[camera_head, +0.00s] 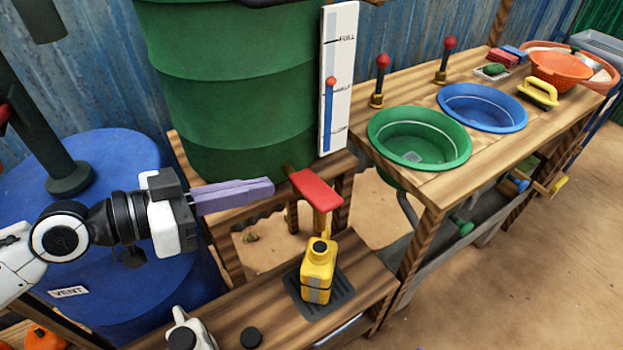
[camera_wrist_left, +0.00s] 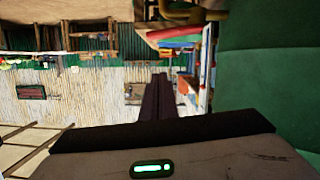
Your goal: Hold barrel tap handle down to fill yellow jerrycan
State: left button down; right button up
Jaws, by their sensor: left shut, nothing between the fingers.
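The yellow jerrycan (camera_head: 318,270) stands upright on a dark mat (camera_head: 342,288) on the low wooden bench, under the tap. The barrel tap's red handle (camera_head: 316,189) sticks out at the foot of the green barrel (camera_head: 230,90), just above the jerrycan. My left gripper (camera_head: 270,189) is shut and empty, its purple fingers pointing right, with the tips a little left of the red handle in the head view. I cannot tell whether they touch it. In the left wrist view the shut fingers (camera_wrist_left: 158,98) show dark, with the green barrel (camera_wrist_left: 270,70) at the right.
A level gauge (camera_head: 338,80) with a red-topped blue bar stands beside the barrel. Green (camera_head: 420,137) and blue (camera_head: 482,107) basins sit in the right-hand table. A blue drum (camera_head: 110,290) is behind my left arm.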

pick_arm(q)
jog(key=p, duration=0.3)
send_over(315, 190)
jog(key=s, duration=0.4)
notch_tip(315, 190, down, 2)
jog(key=shift+a+f+b, duration=0.2)
jog(key=shift+f+b, duration=0.15)
jog(key=shift+f, duration=1.9)
pick_arm(e)
jog(key=shift+s+d+r, duration=0.2)
jog(key=shift+d+r, duration=0.15)
jog(key=shift+r, duration=0.2)
